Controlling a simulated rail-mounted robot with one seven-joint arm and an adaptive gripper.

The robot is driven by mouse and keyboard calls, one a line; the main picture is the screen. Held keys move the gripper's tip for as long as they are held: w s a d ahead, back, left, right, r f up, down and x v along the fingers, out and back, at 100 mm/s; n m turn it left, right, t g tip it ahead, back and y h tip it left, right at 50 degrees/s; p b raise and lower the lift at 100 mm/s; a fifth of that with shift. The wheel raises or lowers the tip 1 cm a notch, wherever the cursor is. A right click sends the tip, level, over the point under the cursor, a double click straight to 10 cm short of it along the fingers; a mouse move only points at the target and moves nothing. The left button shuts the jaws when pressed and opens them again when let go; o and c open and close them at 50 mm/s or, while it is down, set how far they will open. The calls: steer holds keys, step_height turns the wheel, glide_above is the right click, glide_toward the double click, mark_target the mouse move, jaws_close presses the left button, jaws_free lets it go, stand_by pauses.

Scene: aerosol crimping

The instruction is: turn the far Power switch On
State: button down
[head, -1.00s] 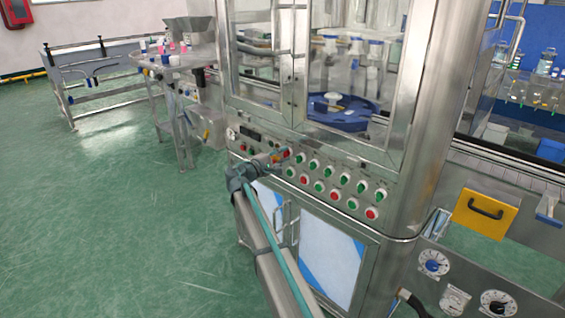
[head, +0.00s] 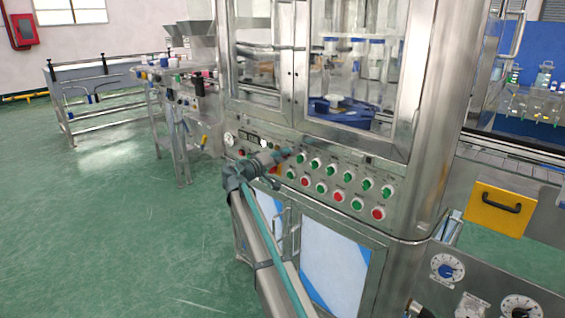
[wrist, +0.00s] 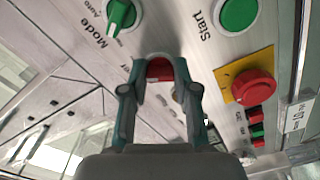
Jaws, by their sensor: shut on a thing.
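The control panel (head: 400,205) on the steel machine carries rows of red and green buttons and green selector knobs. My gripper (head: 294,150) is at the panel's upper row, left of the green controls. In the wrist view my gripper (wrist: 161,66) has its fingertips on both sides of a red control (wrist: 158,70) and is shut on it. The red control's label is hidden, so I cannot tell whether it is the far Power switch. A green Mode selector (wrist: 121,14) is at upper left, and a green Start button (wrist: 238,13) at upper right.
A red emergency-stop button (wrist: 254,87) on a yellow plate is close to the right of my fingers in the wrist view. Glass doors (head: 355,70) stand above the panel. A yellow drawer front (head: 497,209) is at right.

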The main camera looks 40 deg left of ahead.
steer(key=shift+m, duration=0.3)
steer(key=c, duration=0.9)
jaws_free()
steer(key=shift+s, duration=0.15)
steer(key=s, duration=1.1)
steer(key=shift+s+a, duration=0.4)
